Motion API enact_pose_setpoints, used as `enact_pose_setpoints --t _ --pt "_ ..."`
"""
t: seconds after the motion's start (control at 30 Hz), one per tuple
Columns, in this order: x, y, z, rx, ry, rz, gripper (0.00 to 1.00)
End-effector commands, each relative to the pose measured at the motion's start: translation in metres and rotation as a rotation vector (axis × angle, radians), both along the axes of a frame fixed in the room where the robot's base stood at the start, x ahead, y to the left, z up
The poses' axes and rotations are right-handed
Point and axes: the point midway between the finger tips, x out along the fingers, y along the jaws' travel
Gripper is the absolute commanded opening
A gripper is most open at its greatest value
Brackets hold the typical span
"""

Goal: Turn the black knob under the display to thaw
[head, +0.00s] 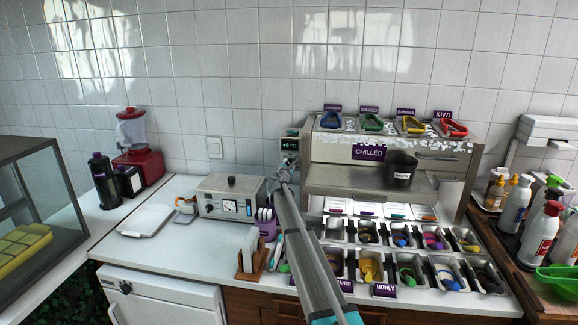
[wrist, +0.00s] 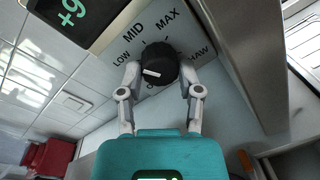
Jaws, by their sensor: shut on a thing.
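The black knob (wrist: 159,60) is on a pale panel under the dark display (wrist: 72,14), which reads a green "+9" in the wrist view. LOW, MID and MAX are printed around the knob, and a label ending in "AW" is at the right, partly hidden. Another label below the knob is mostly covered. The knob's white mark lies on its lower-left part. My gripper (wrist: 160,74) is shut on the knob, one finger on each side. In the head view my gripper (head: 284,170) hides the knob below the small display (head: 289,145).
The chilled topping unit (head: 335,150) stands right of my gripper, with a dark cup (head: 401,168) on its shelf. A metal box with dials (head: 228,197) is at the left on the counter. Topping bins (head: 370,265) lie below right.

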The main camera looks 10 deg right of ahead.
Motion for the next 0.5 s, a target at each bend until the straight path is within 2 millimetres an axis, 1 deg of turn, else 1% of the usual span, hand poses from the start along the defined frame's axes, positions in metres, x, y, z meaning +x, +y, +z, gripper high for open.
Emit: enact_pose_setpoints --t 0.3,0.5 --pt "0.0007 0.0001 0.0011 0.271 -0.088 0.0 0.0" --pt "0.0008 0.0002 0.0012 0.394 -0.128 0.002 0.0"
